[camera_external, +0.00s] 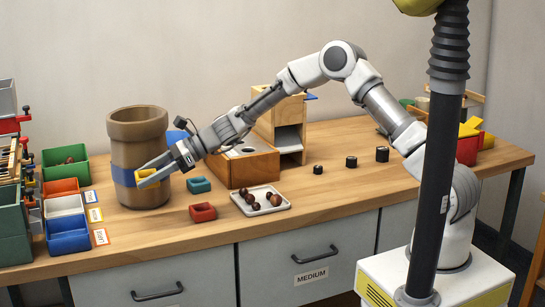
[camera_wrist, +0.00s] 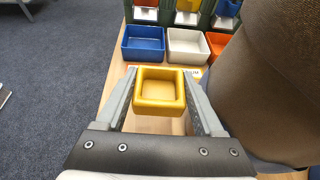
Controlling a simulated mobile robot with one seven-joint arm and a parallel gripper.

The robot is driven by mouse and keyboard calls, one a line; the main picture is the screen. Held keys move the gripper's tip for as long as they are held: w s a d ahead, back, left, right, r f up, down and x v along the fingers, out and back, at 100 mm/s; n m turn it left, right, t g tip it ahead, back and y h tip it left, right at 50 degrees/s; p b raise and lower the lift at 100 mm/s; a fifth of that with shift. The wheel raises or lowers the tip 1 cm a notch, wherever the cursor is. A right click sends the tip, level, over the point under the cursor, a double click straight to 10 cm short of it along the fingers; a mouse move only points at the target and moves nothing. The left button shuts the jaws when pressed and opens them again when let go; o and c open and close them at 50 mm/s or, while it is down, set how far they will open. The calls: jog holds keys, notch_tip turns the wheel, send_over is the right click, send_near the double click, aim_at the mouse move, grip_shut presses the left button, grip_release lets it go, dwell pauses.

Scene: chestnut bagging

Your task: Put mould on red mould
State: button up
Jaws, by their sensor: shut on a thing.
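My gripper (camera_external: 165,165) is shut on a yellow mould (camera_external: 147,179), holding it in the air in front of the brown pot. In the wrist view the yellow mould (camera_wrist: 160,91) sits between the two fingers, its hollow facing the camera. The red mould (camera_external: 203,212) lies on the table, below and to the right of my gripper, apart from it. A teal mould (camera_external: 199,184) lies on the table behind the red one. The red and teal moulds are not in the wrist view.
The tall brown pot (camera_external: 137,130) with a blue band stands close to my gripper. A white tray (camera_external: 261,209) of chestnuts is right of the red mould. Blue (camera_external: 68,241), white and orange bins line the left. Bare table lies in front of the red mould.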

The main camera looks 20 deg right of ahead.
jog(key=s+d+r+g+p, duration=0.1)
jog(key=d+r+p, duration=0.2)
jog(key=d, duration=2.1)
jog(key=b, duration=0.4)
send_over(203, 206)
jog(key=shift+n, duration=0.3)
notch_tip(203, 206, down, 7)
jog(key=shift+r, duration=0.2)
jog(key=shift+f+b, duration=0.5)
jog(key=shift+f, duration=1.45)
jog(key=shift+f, duration=0.1)
jog(key=shift+f, duration=0.15)
jog(key=o, duration=1.4)
